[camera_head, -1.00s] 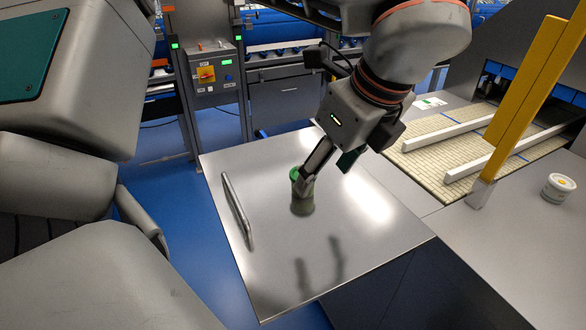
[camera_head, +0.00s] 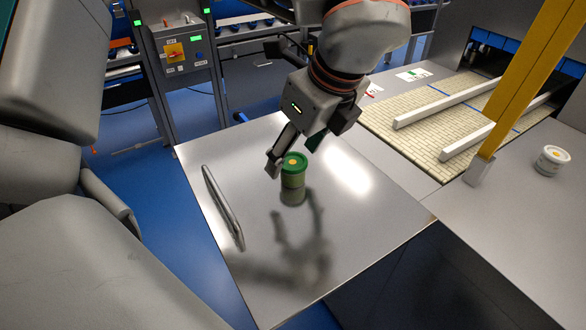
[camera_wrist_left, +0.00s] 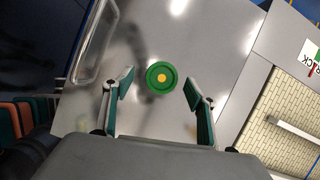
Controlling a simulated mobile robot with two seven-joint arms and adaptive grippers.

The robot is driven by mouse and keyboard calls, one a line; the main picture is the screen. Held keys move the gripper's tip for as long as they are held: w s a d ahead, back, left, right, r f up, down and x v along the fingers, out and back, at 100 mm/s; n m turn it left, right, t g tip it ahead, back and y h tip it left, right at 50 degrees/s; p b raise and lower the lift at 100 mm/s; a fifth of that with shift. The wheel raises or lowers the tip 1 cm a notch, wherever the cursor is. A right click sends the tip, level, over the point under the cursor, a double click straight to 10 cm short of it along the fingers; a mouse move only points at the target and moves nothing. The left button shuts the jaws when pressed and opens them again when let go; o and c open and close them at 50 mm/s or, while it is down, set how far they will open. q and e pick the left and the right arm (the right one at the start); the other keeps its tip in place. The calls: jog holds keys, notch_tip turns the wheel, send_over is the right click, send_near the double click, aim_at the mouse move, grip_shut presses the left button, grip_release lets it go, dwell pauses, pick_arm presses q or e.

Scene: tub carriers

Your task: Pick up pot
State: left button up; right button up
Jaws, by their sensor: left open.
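A pot (camera_head: 292,183) with a green lid and a yellow dot on top stands upright on the metal table (camera_head: 240,262). In the left wrist view the pot (camera_wrist_left: 161,78) is seen from above, in the space between the spread fingers. My left gripper (camera_head: 294,154) is open and empty. In the head view one finger is just left of the lid and the other is behind it to the right. I cannot tell whether the fingertips are above the lid or level with it. My right gripper is not in view.
A metal handle bar (camera_head: 222,207) is fixed on the table's left side. A white tub (camera_head: 552,160) stands on the right counter, beyond a yellow post (camera_head: 525,75). A conveyor belt (camera_head: 425,128) with white rails lies behind. The table around the pot is clear.

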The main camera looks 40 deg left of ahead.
aim_at(293, 161)
pick_arm(q)
jog(key=x, duration=0.3)
jog(key=shift+w+f, duration=0.2)
jog(key=shift+f, duration=0.2)
jog(key=c, duration=1.2)
jog(key=shift+c, duration=0.2)
jog(key=shift+r, duration=0.15)
